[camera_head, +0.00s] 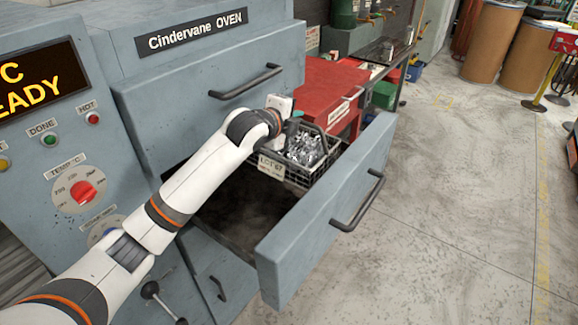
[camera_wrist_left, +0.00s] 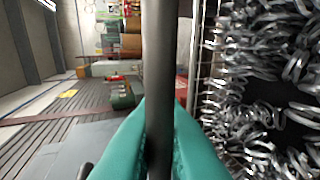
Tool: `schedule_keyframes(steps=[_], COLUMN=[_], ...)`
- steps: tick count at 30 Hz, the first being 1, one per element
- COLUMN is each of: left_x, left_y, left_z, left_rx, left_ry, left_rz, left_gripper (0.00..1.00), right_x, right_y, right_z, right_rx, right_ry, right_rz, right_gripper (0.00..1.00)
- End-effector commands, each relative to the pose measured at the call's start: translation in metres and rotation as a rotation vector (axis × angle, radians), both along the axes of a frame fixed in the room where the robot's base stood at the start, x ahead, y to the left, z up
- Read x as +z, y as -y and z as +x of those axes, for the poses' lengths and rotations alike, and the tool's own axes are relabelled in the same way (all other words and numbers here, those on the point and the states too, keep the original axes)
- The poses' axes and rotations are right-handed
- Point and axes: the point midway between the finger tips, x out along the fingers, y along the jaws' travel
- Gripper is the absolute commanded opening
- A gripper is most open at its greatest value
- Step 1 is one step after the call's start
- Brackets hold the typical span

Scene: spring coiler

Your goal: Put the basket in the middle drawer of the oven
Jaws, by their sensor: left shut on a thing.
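The wire basket (camera_head: 318,172) is full of shiny metal springs (camera_head: 304,149) and carries a "LOT 67" tag (camera_head: 271,167). It is over the far end of the open middle drawer (camera_head: 322,225) of the oven (camera_head: 215,38); whether it touches the drawer floor I cannot tell. My left gripper (camera_head: 296,116) is shut on the basket's dark handle. In the left wrist view the teal fingers (camera_wrist_left: 158,140) clamp the handle bar (camera_wrist_left: 159,70), with springs (camera_wrist_left: 270,90) to the right. My right gripper is not in view.
The drawer's front panel with its handle (camera_head: 357,201) sticks out to the right. The upper drawer (camera_head: 210,95) is above. A red table (camera_head: 325,85) stands behind. A lower drawer handle (camera_head: 218,288) is below.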

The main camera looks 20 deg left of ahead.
Motion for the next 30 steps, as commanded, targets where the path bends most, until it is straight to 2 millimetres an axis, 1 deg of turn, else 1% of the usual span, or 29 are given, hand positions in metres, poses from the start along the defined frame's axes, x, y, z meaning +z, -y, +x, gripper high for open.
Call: schedule_keyframes(steps=[7, 9, 16, 21, 24, 30], left_x=[-0.04, -0.048, -0.064, -0.088, -0.093, -0.093], left_y=[0.0, 0.0, 0.001, 0.0, 0.0, 0.0], left_z=[-0.001, 0.0, 0.0, -0.001, 0.0, 0.0], left_rx=[0.0, 0.001, -0.001, 0.0, -0.001, -0.001], left_ry=[0.0, 0.001, 0.003, 0.0, 0.005, 0.006], left_rz=[-0.003, -0.002, -0.002, -0.002, -0.002, -0.001], left_gripper=[0.0, 0.0, 0.0, 0.0, 0.0, 0.0], right_x=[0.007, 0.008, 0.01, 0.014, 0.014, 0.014], right_y=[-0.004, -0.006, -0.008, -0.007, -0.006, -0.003], right_z=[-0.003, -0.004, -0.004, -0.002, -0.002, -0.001], right_rx=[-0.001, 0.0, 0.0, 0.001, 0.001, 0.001], right_ry=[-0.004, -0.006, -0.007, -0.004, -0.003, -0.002], right_rz=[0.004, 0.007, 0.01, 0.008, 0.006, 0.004], right_gripper=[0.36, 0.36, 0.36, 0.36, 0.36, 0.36])
